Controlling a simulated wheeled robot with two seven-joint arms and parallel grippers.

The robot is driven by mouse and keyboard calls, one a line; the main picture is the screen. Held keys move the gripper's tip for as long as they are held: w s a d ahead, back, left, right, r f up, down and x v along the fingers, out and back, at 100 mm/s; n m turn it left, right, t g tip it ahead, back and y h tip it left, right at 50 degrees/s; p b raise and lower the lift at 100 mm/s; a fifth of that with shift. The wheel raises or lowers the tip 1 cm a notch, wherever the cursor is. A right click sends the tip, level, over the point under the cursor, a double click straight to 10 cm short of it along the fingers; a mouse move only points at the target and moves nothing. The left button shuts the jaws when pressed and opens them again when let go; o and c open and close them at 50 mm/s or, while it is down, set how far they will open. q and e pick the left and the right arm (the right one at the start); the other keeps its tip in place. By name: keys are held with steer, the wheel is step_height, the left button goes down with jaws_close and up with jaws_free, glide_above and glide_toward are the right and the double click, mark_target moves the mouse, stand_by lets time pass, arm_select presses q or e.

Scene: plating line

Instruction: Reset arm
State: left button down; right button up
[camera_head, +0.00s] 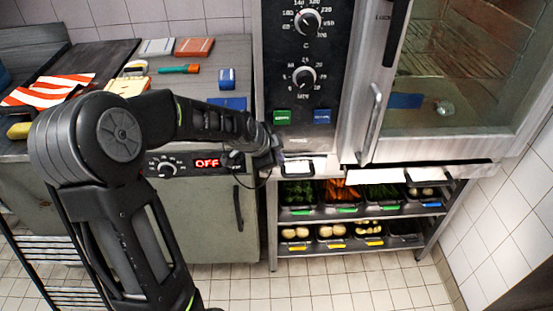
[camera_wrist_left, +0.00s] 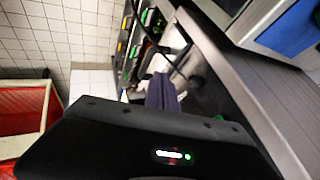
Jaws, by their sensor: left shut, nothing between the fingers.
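My left arm comes in from the left of the head view and bends to the right. My left gripper (camera_head: 278,158) is at its end, shut and empty, in front of the lower left edge of the oven. In the left wrist view, dark fingers (camera_wrist_left: 161,92) point toward the shelf rack, with a cable beside them. My right gripper is in neither view.
The oven (camera_head: 345,90) has its glass door shut, with a vertical handle (camera_head: 371,122). Below it, a rack (camera_head: 345,220) holds trays of vegetables. The left counter (camera_head: 110,55) carries a striped cloth (camera_head: 50,89) and blocks. The tiled floor in front is clear.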

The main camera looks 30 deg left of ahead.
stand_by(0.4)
arm_select(q)
steer(key=s+d+f+n+g+h, duration=0.1)
steer(key=s+d+f+n, duration=0.2)
steer(key=d+f+n, duration=0.5)
steer(key=s+d+f+n+h, duration=0.15)
steer(key=d+f+n, duration=0.3)
steer(key=f, duration=0.45)
steer(key=s+d+f+g, duration=0.3)
steer(key=s+d+f, duration=0.3)
steer(key=s+d, duration=0.3)
steer(key=s+d+f+m+g+h, duration=0.1)
steer(key=s+d+f+g, duration=0.1)
steer(key=s+d+f, duration=0.4)
steer(key=s+d, duration=0.3)
steer(key=s, duration=0.4)
steer(key=shift+f+g, duration=0.4)
